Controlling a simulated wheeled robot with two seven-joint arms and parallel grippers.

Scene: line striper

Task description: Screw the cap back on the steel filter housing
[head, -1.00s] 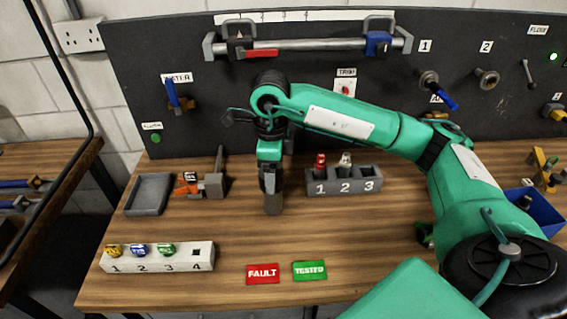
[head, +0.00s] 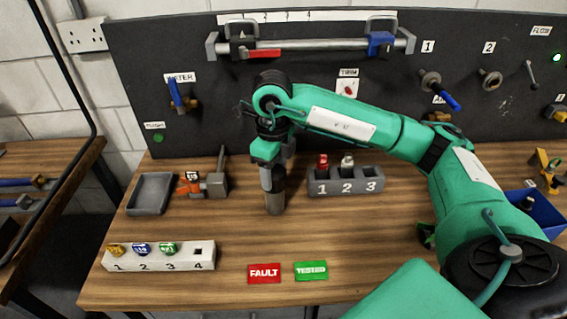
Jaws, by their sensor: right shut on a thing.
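The steel filter housing (head: 275,204) is a grey upright cylinder on the wooden bench, near the middle of the head view. My right gripper (head: 272,181) points straight down over it and is shut on the cap at its top. The fingers and wrist hide the cap, so I cannot tell how it is seated. My left gripper is not in view.
A grey tray (head: 150,194) and a grey clamp-like block with an orange part (head: 204,185) lie left. A numbered rack (head: 345,182) stands close on the right. A white numbered holder (head: 160,256), FAULT card (head: 264,273) and TESTED card (head: 310,271) lie in front.

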